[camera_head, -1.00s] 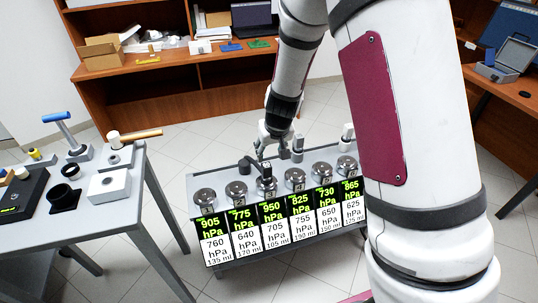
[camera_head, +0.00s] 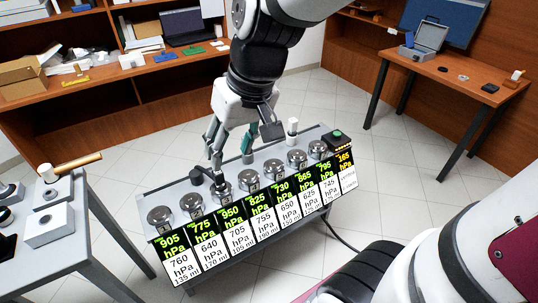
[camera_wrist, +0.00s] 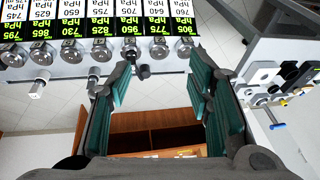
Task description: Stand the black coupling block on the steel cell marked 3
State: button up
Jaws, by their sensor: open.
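My gripper (camera_head: 231,152) is above and behind the row, one finger close to the block. In the wrist view my gripper (camera_wrist: 157,88) has teal-padded fingers wide apart, with nothing between them.
Several other steel cells (camera_head: 272,169) line the narrow bench, with panels along its front. A white-topped post (camera_head: 292,127) and a green-buttoned box (camera_head: 337,137) stand at its right. A grey table (camera_head: 98,225) with loose parts is at left. Floor is free at right.

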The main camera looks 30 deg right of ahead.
jog(key=s+d+r+g+h, duration=0.1)
jog(key=s+d+r+h, duration=0.1)
jog(key=s, duration=1.4)
jog(key=shift+s+d+r+m, duration=0.2)
jog(key=shift+s+d+m, duration=0.15)
jog(key=shift+d, duration=0.25)
notch_tip(320, 180, up, 12)
jog(key=p, duration=0.9)
